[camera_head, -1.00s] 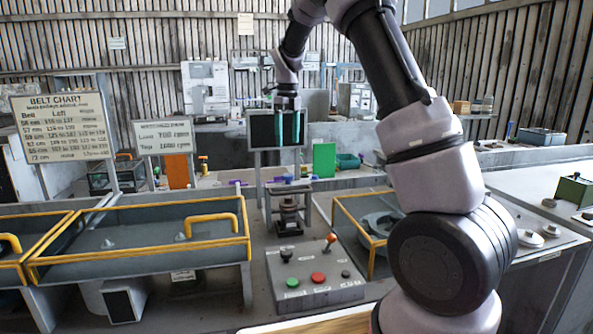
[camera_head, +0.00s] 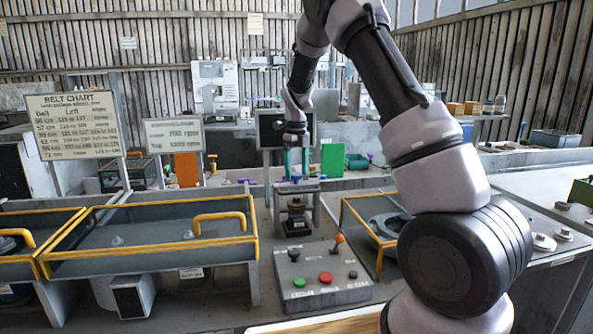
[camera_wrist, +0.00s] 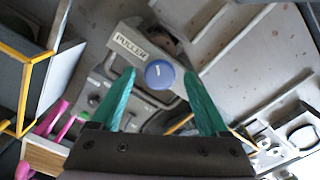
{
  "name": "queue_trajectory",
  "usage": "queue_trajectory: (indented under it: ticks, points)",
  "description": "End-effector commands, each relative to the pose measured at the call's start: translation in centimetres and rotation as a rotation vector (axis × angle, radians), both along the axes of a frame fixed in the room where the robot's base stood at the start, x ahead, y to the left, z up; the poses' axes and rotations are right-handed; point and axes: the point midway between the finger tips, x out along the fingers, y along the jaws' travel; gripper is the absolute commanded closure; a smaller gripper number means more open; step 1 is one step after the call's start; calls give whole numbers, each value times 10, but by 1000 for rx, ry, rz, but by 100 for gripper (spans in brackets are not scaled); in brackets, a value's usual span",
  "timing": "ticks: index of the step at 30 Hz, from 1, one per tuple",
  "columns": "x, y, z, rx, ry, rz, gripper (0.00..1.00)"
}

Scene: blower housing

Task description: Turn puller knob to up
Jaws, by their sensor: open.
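The puller knob (camera_wrist: 159,74) is a round blue knob with a short white mark on its top. It sits on a grey frame with a white label (camera_wrist: 130,41) reading "PULLER". In the wrist view the knob lies between and a little beyond my gripper's (camera_wrist: 160,76) two teal fingers, which are open and hold nothing. I cannot tell whether the fingers touch the knob.
A control box (camera_head: 322,278) with green and red buttons and levers stands in front of the puller stand. A yellow-railed tray (camera_head: 150,240) lies to the left, and a yellow-framed bay (camera_head: 372,238) to the right. A green panel (camera_head: 333,160) stands behind.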

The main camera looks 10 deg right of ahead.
Motion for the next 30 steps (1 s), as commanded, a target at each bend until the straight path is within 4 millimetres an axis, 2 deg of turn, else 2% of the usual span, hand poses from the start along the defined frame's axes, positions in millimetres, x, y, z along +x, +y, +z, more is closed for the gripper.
queue_trajectory:
  ticks: [4, 5, 6, 10, 11, 20, 30]
  points:
    - [0, 0, 0, 0, 0, 0, 22]
    - [0, 0, 0, 0, 0, 1, 29]
    - [0, 0, 0, 0, 0, 1, 45]
    - [0, 0, 0, 0, 0, 1, 94]
    - [0, 0, 0, 0, 0, 1, 100]
    - [0, 0, 0, 0, 0, 33, 100]
    - [0, 0, 1, -1, -1, 244, 100]
